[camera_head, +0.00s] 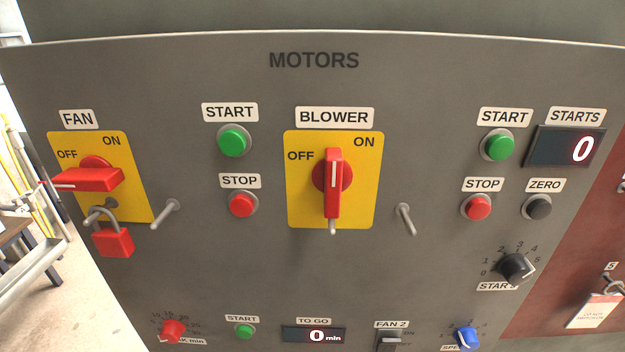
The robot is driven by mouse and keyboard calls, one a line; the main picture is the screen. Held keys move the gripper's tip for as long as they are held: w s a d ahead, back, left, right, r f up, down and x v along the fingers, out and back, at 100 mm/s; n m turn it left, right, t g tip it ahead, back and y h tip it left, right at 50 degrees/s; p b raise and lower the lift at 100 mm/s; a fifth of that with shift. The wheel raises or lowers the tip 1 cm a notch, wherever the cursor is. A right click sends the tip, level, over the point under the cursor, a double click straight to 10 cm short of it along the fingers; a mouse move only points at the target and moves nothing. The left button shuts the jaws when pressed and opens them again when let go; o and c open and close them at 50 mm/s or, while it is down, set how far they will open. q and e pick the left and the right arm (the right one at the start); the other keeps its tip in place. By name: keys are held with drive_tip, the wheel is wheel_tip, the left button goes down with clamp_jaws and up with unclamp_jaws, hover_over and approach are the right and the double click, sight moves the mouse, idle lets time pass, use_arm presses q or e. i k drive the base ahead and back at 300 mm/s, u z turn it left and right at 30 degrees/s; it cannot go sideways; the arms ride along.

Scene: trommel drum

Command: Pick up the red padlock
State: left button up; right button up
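The red padlock (113,242) hangs by its grey shackle at the lower edge of the yellow FAN switch plate (128,180), on the left of the motor panel. The red FAN switch handle (88,179) just above it lies sideways, toward OFF. The shackle passes by the plate's lower edge; I cannot tell exactly what it runs through. Neither of my grippers shows in the head view.
A grey peg (165,214) sticks out right of the padlock, and another peg (405,219) right of the BLOWER switch (333,183). START and STOP buttons (241,205) lie between. A metal rail (35,275) and dark table (15,235) stand left.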

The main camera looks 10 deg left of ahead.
sight(115, 241)
drive_tip(key=u, duration=1.65)
